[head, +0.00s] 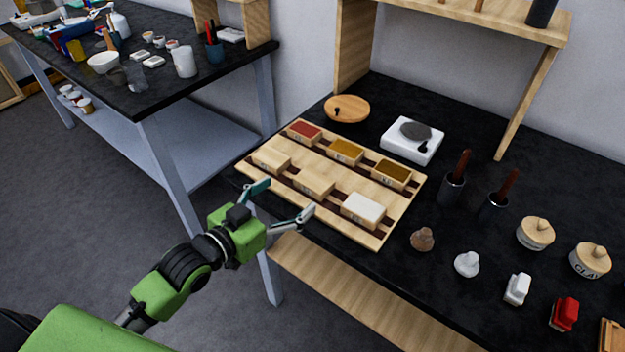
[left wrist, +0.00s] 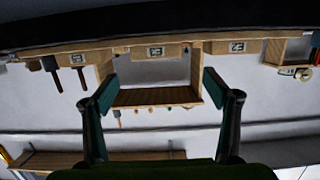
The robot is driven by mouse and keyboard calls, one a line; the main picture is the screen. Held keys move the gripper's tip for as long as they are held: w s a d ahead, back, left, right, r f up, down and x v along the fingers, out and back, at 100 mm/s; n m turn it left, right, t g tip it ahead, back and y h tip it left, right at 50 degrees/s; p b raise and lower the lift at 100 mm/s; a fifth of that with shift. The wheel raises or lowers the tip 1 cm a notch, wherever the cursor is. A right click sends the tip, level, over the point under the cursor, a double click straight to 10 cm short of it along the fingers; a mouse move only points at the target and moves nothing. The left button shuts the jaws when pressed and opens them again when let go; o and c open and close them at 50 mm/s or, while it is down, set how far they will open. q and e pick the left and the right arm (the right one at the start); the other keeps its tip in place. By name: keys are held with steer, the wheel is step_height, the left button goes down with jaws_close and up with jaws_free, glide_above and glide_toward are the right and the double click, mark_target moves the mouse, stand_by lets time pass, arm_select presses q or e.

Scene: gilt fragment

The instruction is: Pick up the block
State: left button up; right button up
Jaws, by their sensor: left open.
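A wooden tray (head: 388,232) lies on the black table and holds several small blocks in two rows. The back row has a red-topped block (head: 304,132), an ochre-topped block (head: 345,152) and a brown-topped block (head: 391,175). The front row has two plain wooden blocks (head: 271,160) (head: 314,184) and a white-topped block (head: 363,209). My left gripper (head: 283,200) is open and empty at the tray's front-left edge, apart from the blocks. In the left wrist view, which looks upside down, labelled block fronts (left wrist: 155,52) show beyond the open fingers (left wrist: 158,88).
A round wooden lid-like disc (head: 347,109) and a white scale-like device (head: 412,140) stand behind the tray. Dark cups (head: 452,190), stamps (head: 467,264) and lidded jars (head: 535,233) stand to its right. A wooden shelf (head: 470,18) rises behind. Another cluttered table (head: 150,95) is at left.

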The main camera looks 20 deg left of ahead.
mark_target(313, 181)
arm_select(q)
steer(key=x, duration=0.4)
steer(key=shift+w+d+f, duration=0.1)
steer(key=shift+w+d, duration=0.1)
steer(key=shift+w, duration=0.2)
steer(key=x, duration=0.2)
steer(key=p+x, duration=0.1)
steer(key=x, duration=0.2)
steer(key=shift+s+d+f, duration=0.1)
steer(key=shift+d+f, duration=0.05)
steer(key=shift+d, duration=0.1)
arm_select(e)
steer(key=shift+w+a+r, duration=0.1)
steer(key=shift+w+r, duration=0.6)
steer(key=shift+w, duration=0.1)
arm_select(q)
steer(key=c, duration=1.2)
arm_select(e)
steer(key=shift+s+a, duration=0.1)
steer(key=shift+s, duration=0.05)
